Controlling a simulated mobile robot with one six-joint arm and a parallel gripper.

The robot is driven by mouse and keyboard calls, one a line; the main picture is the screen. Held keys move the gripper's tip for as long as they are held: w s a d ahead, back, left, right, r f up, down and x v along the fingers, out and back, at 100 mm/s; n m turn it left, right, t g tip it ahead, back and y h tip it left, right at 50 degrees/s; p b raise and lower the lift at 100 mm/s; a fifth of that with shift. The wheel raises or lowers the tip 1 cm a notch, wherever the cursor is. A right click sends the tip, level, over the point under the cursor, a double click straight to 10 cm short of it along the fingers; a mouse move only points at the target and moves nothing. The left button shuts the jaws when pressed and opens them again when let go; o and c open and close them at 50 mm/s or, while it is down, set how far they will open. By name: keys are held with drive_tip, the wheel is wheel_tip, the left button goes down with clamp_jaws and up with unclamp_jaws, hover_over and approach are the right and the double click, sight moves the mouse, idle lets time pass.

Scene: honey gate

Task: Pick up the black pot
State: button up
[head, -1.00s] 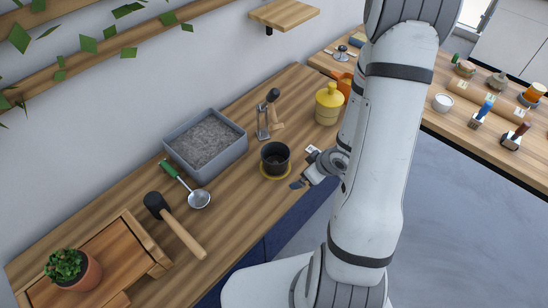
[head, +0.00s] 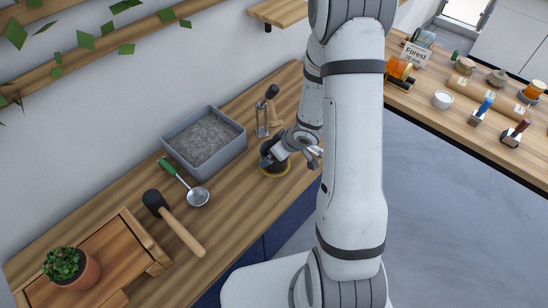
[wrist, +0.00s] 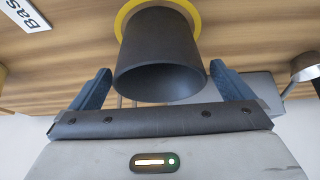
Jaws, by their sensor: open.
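The black pot (head: 273,163) stands upright on a yellow round base (head: 287,173) on the wooden counter. In the head view my gripper partly hides it. In the wrist view the black pot (wrist: 158,48) is between my gripper's (wrist: 160,72) two blue fingers, with its open mouth facing the palm. A gap shows between the pot and each finger, so my gripper is open and not holding it. The yellow base (wrist: 122,20) shows around the pot's far end.
A grey bin (head: 222,160) of gravel stands left of the pot. A ladle (head: 198,196), a mallet (head: 175,222) and a potted plant (head: 88,272) lie further left. A metal-framed tool (head: 263,120) stands behind. A label (wrist: 27,14) shows in the wrist view.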

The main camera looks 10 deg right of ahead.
drive_tip(key=b+x, duration=0.1)
drive_tip(key=x, duration=0.2)
drive_tip(key=shift+w+a, duration=0.15)
drive_tip(key=shift+w, duration=0.1)
drive_tip(key=c, duration=1.1)
drive_tip(key=shift+r, duration=0.1)
drive_tip(key=shift+c, duration=0.2)
